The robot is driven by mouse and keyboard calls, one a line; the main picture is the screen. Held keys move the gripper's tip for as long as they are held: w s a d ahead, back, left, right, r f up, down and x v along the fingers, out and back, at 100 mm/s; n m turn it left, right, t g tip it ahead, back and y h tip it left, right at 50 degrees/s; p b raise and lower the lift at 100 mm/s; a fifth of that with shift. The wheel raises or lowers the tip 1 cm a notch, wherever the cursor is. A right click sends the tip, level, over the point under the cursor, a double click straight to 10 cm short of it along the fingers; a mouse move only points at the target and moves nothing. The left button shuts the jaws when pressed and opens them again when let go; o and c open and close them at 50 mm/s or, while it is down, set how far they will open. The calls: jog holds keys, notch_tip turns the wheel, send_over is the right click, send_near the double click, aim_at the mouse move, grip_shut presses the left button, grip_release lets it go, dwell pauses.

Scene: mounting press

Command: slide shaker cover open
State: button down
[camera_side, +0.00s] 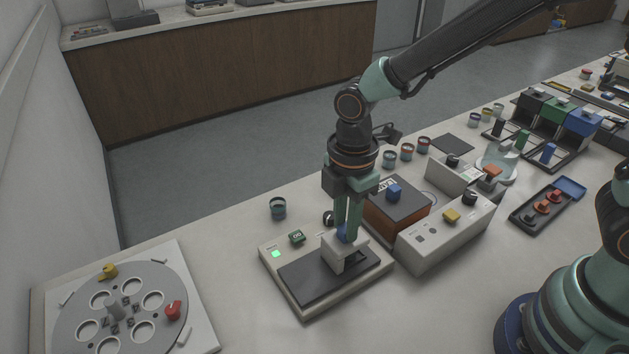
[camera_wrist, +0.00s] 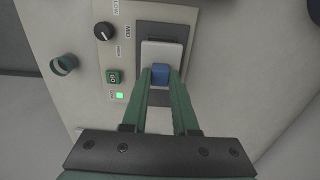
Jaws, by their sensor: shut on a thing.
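The shaker (camera_side: 300,303) is a low pale box with a dark top plate (camera_side: 305,277), in the lower middle of the side view. A whitish cover block (camera_side: 338,256) with a blue knob (camera_side: 341,238) stands on the plate. My gripper (camera_side: 347,234) points straight down and is shut on the blue knob. In the wrist view the green fingertips (camera_wrist: 160,76) press the blue knob (camera_wrist: 160,69) from both sides, and the cover (camera_wrist: 160,52) is a light plate behind it. Dark surface shows around the cover. The fingers hide part of the cover's near side.
A green GO button (camera_side: 297,237) and a lit green lamp (camera_side: 276,254) sit on the shaker's left side. A cup (camera_side: 278,208) stands behind it. An orange-sided box (camera_side: 405,213) and a pale control box (camera_side: 445,236) stand close right. Bare table lies in front.

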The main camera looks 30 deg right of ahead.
jog(key=a, duration=0.8)
jog(key=shift+a+r, duration=0.1)
jog(key=shift+a, duration=0.15)
jog(key=c, duration=0.7)
grip_release()
jog(key=shift+d, duration=0.1)
notch_tip(320, 180, up, 12)
jog(key=shift+r, duration=0.1)
jog(key=s+d+m+t, duration=0.1)
jog(key=d+m+t, duration=0.1)
jog(key=d+m, duration=0.4)
jog(key=s+d+r+m+t, duration=0.1)
jog(key=d+m, duration=0.5)
jog(key=d, duration=0.5)
jog(key=s+d+r+m+t, duration=0.1)
jog(key=s+d+m+t, duration=0.1)
jog(key=d+m, duration=0.4)
jog(key=shift+d+r+t, duration=0.15)
jog(key=shift+d, duration=0.6)
jog(key=shift+d+r+t, duration=0.1)
jog(key=shift+d+t, duration=0.05)
jog(key=shift+d, duration=0.6)
